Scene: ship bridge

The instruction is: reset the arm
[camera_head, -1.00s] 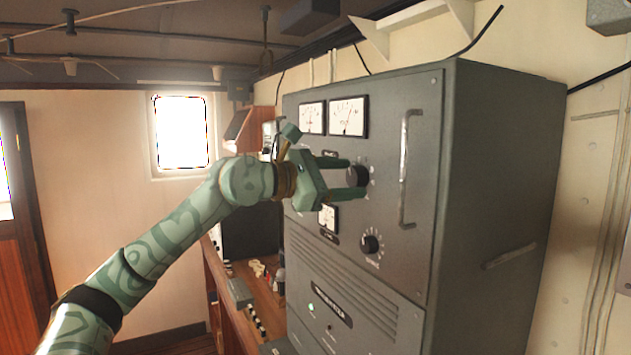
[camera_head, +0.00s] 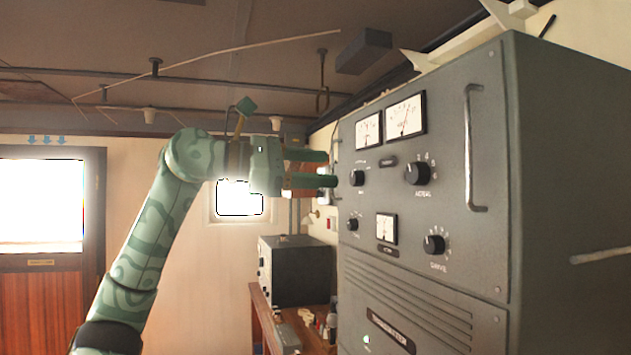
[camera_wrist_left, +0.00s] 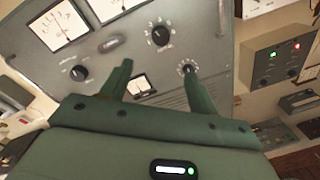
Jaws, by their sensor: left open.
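My left gripper (camera_head: 322,169) is open and empty in the head view, its two green fingers pointing right toward the grey cabinet's front. The upper large knob (camera_head: 417,172) is on the panel to the right of the fingertips, and a smaller knob (camera_head: 356,177) lies closer to them. In the left wrist view the two fingers of my left gripper (camera_wrist_left: 155,75) stand apart, with the panel and its knobs beyond and nothing between them. The large knob also shows in the wrist view (camera_wrist_left: 160,36). My right gripper is not in view.
The grey cabinet (camera_head: 470,240) fills the right, with a vertical handle (camera_head: 474,150), meters (camera_head: 406,116) and a lower knob (camera_head: 433,243). A dark box (camera_head: 297,270) stands on a wooden desk behind. A door (camera_head: 45,300) is at far left. Open room lies left of the cabinet.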

